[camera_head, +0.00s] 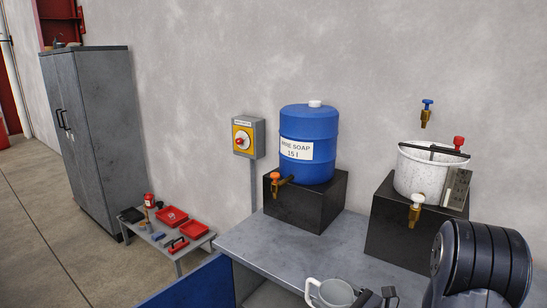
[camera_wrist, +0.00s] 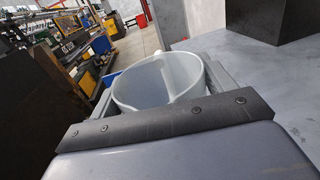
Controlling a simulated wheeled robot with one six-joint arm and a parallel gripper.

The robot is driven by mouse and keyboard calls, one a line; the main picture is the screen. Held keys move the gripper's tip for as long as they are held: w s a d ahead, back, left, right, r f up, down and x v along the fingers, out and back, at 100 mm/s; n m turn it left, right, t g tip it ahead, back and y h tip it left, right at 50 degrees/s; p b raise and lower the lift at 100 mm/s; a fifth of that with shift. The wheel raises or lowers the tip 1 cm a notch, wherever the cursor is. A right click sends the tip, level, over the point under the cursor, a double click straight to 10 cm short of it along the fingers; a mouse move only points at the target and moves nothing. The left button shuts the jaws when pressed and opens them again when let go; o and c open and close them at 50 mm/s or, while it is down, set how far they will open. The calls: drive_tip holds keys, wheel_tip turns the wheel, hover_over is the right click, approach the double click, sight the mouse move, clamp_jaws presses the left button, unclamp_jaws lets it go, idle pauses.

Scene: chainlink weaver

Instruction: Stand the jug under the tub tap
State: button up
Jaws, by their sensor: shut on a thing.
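The jug (camera_head: 333,293), pale grey-white with a handle on its left, is upright at the bottom of the head view, over the front of the grey bench. My gripper (camera_head: 374,298) is shut on it from the right. In the wrist view the open mouth of the jug (camera_wrist: 150,88) shows between the jaws; its base is hidden. The white speckled tub (camera_head: 420,172) stands on a black block at the right. The tub tap (camera_head: 415,211), brass with a white top, sticks out of its front, up and to the right of the jug.
A blue soap drum (camera_head: 309,145) with an orange-handled tap (camera_head: 279,181) stands on another black block (camera_head: 303,204). The grey bench top (camera_head: 285,246) between the jug and the blocks is clear. A blue panel (camera_head: 192,286) is at the lower left.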

sight(330, 289)
drive_tip(key=f+m+t+h, duration=0.1)
drive_tip(key=f, duration=0.2)
drive_tip(key=f+m+t+h, duration=0.1)
drive_tip(key=f, duration=0.3)
drive_tip(key=f+m+t+h, duration=0.1)
drive_tip(key=f+h, duration=0.1)
drive_tip(key=f, duration=0.2)
drive_tip(key=shift+w+d+f, duration=0.15)
drive_tip(key=shift+w, duration=0.15)
drive_tip(key=r+h, duration=0.1)
drive_tip(key=r, duration=0.2)
drive_tip(key=w+r+m+h, duration=0.1)
drive_tip(key=r, duration=0.2)
drive_tip(key=w+r+m+t+h, duration=0.1)
drive_tip(key=r, duration=0.2)
drive_tip(key=shift+r, duration=0.2)
drive_tip(key=shift+r+m+h, duration=0.3)
drive_tip(key=shift+r, duration=0.35)
drive_tip(key=shift+w, duration=0.1)
